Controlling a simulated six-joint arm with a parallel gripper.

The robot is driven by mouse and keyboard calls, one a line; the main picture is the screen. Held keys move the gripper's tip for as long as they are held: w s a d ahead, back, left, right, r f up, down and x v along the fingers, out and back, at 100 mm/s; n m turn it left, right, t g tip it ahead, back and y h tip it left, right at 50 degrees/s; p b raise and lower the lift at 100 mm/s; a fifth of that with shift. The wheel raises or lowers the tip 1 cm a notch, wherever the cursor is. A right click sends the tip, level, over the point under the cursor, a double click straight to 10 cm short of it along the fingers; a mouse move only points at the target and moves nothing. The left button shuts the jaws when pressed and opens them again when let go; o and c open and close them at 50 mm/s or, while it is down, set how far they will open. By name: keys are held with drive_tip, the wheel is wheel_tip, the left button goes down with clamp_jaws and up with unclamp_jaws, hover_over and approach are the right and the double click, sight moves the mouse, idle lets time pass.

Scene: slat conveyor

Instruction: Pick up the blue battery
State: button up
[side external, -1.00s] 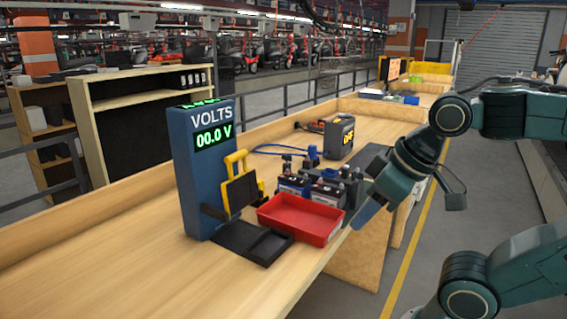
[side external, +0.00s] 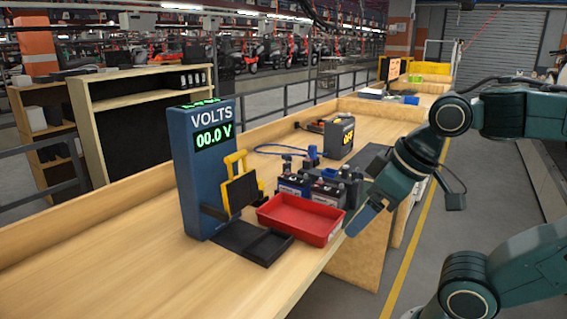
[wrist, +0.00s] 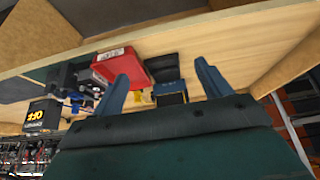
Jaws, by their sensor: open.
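The blue battery (side external: 293,184) stands upright on the bench behind the red tray, left of a darker battery (side external: 328,191); both have pale labels. In the wrist view the batteries (wrist: 86,79) form a small cluster left of the red tray, too small to tell apart. My gripper (wrist: 161,69) is open and empty, its two blue fingers spread wide. In the side view my gripper (side external: 362,218) is at the bench's front edge, right of the tray and apart from the blue battery.
The red tray (side external: 303,221) sits in front of the batteries. A blue voltmeter tower (side external: 200,180) with a yellow-handled piece stands at left, a black holder (side external: 262,243) at its foot. A charger (side external: 339,139) with blue cable is behind. The bench's front left is clear.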

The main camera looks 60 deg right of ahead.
drive_tip(key=shift+o, duration=0.6)
drive_tip(key=w+d+r+m+g, duration=0.1)
drive_tip(key=w+d+r+m, duration=0.35)
drive_tip(key=w, duration=0.35)
drive_tip(key=w+d+r+m+g, duration=0.25)
drive_tip(key=w+d+m, duration=0.2)
drive_tip(key=w, duration=0.45)
drive_tip(key=w+d+f+m+g, duration=0.1)
drive_tip(key=w+d+f+m, duration=0.1)
drive_tip(key=w+d+m, duration=0.2)
drive_tip(key=w+d+f+m+g, duration=0.1)
drive_tip(key=w+d+f+m, duration=0.2)
drive_tip(key=w+d+m, duration=0.2)
drive_tip(key=w+d, duration=0.3)
drive_tip(key=d, duration=0.3)
drive_tip(key=shift+d+f, duration=0.25)
drive_tip(key=shift+f, duration=0.05)
